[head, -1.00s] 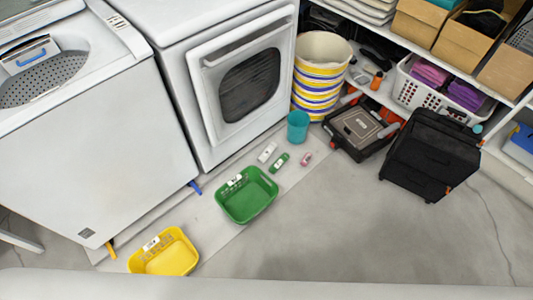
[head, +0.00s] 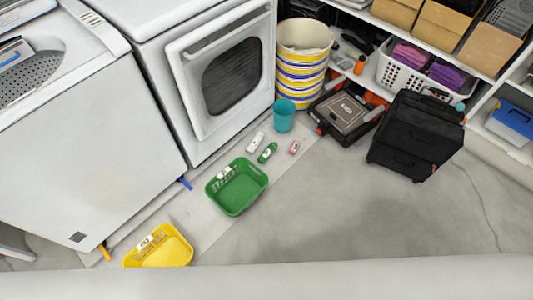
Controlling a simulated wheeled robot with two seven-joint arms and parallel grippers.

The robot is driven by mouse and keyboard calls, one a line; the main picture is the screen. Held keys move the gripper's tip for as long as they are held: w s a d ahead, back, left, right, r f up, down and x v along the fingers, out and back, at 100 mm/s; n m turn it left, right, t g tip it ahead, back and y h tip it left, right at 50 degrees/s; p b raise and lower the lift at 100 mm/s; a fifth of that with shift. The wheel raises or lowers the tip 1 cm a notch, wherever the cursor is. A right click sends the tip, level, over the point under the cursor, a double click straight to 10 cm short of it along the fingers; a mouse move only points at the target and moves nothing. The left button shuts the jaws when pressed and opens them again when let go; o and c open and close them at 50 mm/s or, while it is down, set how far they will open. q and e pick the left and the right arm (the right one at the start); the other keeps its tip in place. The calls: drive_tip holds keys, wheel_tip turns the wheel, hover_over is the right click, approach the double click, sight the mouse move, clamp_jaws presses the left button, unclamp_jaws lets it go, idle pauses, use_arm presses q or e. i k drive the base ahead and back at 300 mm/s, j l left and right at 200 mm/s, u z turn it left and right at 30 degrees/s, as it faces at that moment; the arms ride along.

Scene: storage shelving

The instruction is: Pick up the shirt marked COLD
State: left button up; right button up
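No shirt with a readable COLD mark shows in the head view. Three small labelled items lie on the floor in front of the dryer: a white one (head: 255,142), a green one (head: 267,153) and a pink one (head: 294,147). I cannot tell what they are or read their labels. A green basket (head: 237,203) and a yellow basket (head: 160,256) stand on the floor, each with a white tag too small to read. Folded pink cloth (head: 411,55) and purple cloth (head: 447,73) sit in a white basket (head: 402,77) on the shelf. Neither gripper is in view.
A washer (head: 80,140) and a dryer (head: 185,75) stand at left. A teal cup (head: 284,116), a striped bin (head: 301,75), a toolbox (head: 347,112) and a black suitcase (head: 415,138) stand by the shelving. The grey floor (head: 340,215) at centre right is clear.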

sight(272, 145)
drive_tip(key=i+l, duration=0.75)
drive_tip(key=l, duration=0.15)
